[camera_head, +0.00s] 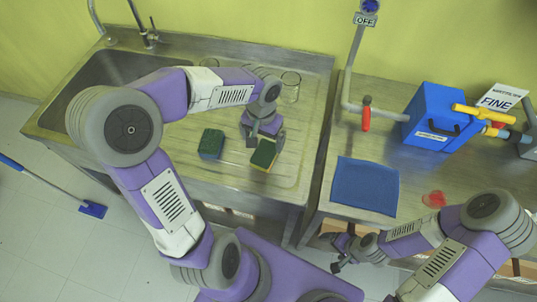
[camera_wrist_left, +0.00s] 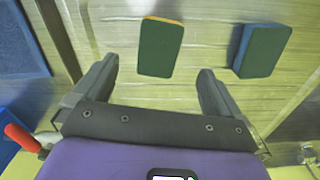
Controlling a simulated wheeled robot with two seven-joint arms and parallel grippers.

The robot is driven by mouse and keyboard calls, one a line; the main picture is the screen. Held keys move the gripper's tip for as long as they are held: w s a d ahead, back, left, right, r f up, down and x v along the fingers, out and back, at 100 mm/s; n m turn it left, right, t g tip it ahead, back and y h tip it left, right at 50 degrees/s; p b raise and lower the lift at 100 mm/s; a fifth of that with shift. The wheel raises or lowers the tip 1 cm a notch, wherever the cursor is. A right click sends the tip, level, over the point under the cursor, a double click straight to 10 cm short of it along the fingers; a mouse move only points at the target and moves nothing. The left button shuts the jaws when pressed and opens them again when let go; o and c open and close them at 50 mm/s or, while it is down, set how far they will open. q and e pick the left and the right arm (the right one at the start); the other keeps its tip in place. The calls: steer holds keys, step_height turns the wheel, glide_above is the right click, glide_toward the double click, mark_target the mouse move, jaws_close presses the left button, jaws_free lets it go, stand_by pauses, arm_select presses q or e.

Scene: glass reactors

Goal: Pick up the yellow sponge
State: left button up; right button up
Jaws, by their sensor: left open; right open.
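The yellow sponge (camera_head: 264,155) lies on the ribbed steel drainboard (camera_head: 190,175), its dark green face up and a yellow edge showing. In the left wrist view the yellow sponge (camera_wrist_left: 160,48) lies just beyond the open fingers, roughly in line with the gap between them. My left gripper (camera_head: 264,138) is open and empty, just behind the sponge in the head view; its fingers also show in the wrist view (camera_wrist_left: 156,75). I cannot tell its exact height above the board. My right gripper (camera_head: 341,254) is open and empty, in front of the right bench.
A second green sponge with a blue edge (camera_head: 211,143) lies left of the yellow one; it also shows in the wrist view (camera_wrist_left: 264,50). Glassware (camera_head: 290,80) stands behind my left gripper. A blue mat (camera_head: 365,186) and a blue box (camera_head: 437,118) are on the right bench.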

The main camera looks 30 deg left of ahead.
mark_target(263, 155)
arm_select(q)
steer(key=shift+w+f+b, duration=0.2)
steer(key=shift+f+b, duration=0.2)
steer(key=shift+f, duration=1.3)
step_height(263, 155, down, 6)
steer(key=shift+s+r+b, duration=0.1)
steer(key=shift+r+b, duration=0.15)
steer(key=shift+b, duration=0.75)
steer(key=c, duration=1.1)
arm_select(e)
step_height(263, 155, down, 4)
steer(key=shift+w+r, duration=0.15)
steer(key=shift+r, duration=0.1)
